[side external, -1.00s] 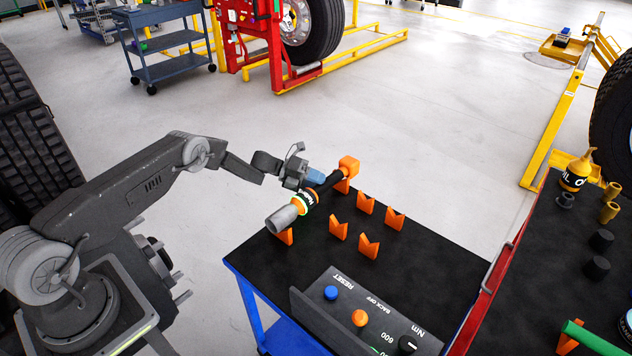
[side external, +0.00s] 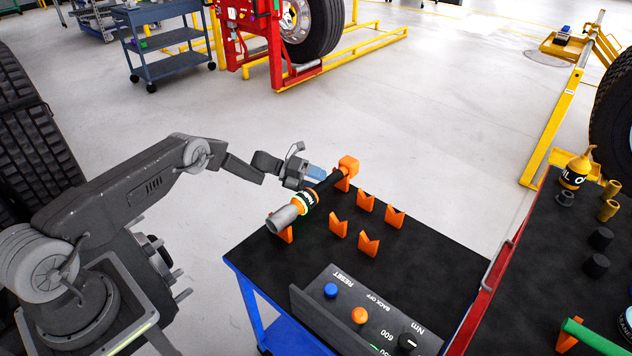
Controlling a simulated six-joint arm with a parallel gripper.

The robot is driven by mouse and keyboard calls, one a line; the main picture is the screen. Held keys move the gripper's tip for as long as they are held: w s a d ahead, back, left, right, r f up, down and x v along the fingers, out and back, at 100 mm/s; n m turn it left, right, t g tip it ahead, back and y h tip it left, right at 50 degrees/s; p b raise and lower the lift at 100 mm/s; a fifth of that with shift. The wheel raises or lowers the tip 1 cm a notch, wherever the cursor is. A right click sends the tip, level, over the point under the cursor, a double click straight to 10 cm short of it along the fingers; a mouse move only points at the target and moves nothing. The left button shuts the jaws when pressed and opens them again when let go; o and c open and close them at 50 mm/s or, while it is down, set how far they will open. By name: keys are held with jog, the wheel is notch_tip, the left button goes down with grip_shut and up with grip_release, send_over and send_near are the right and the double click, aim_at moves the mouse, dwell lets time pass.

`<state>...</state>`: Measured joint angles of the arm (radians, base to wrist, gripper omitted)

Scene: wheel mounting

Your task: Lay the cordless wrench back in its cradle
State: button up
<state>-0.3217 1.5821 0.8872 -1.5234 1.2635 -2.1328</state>
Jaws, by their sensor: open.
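The cordless wrench (side external: 306,202) has a grey socket end, an orange and black body and an orange block at its far end. It lies slantwise at the left edge of the black-topped cart. Orange cradle supports stand under it: one (side external: 287,234) shows below the grey end, another (side external: 342,184) below the far end. The wrench appears to rest on them. My gripper (side external: 317,176) is open beside the wrench's black handle, on its left. Its fingertips are partly hidden, and I cannot tell whether they touch the handle.
Several empty orange V-shaped holders (side external: 367,204) stand right of the wrench. A control box (side external: 360,315) with knobs sits at the cart's front. Open floor lies behind the cart.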

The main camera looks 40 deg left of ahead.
jog(key=shift+s+f, duration=0.15)
jog(key=shift+f, duration=0.1)
jog(key=v, duration=1.3)
jog(key=shift+a+r, duration=0.35)
